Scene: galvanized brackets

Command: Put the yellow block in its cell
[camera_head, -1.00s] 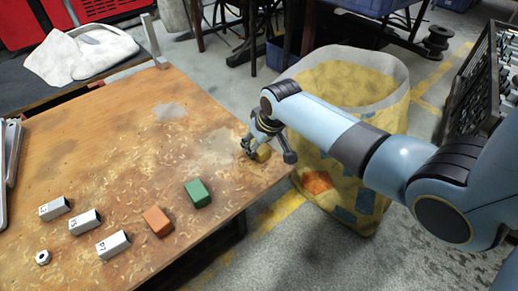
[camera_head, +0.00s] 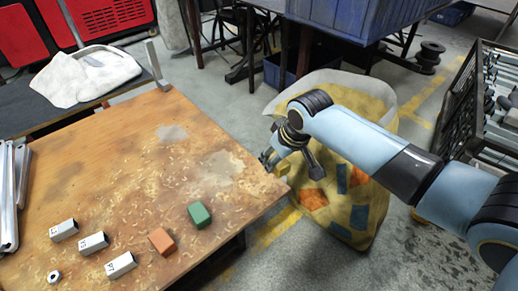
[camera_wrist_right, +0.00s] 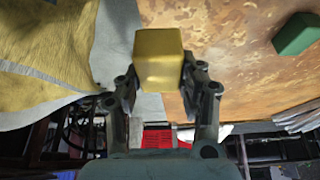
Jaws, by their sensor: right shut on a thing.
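The yellow block (camera_head: 284,168) is between the fingers of my right gripper (camera_head: 287,164), by the right edge of the wooden table (camera_head: 120,170). The fingers partly hide it in the head view. In the right wrist view the block (camera_wrist_right: 158,58) sits at the fingertips, and my right gripper (camera_wrist_right: 160,88) is shut on it. It appears held clear of the table. I cannot make out its cell in these views. My left gripper is not in view.
A green block (camera_head: 199,215), an orange block (camera_head: 162,242), several pale labelled blocks (camera_head: 93,243) and a nut-like ring (camera_head: 54,277) stand on the table. A yellow patterned bag (camera_head: 350,205) stands beyond the table's right edge. The table's middle is mostly clear.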

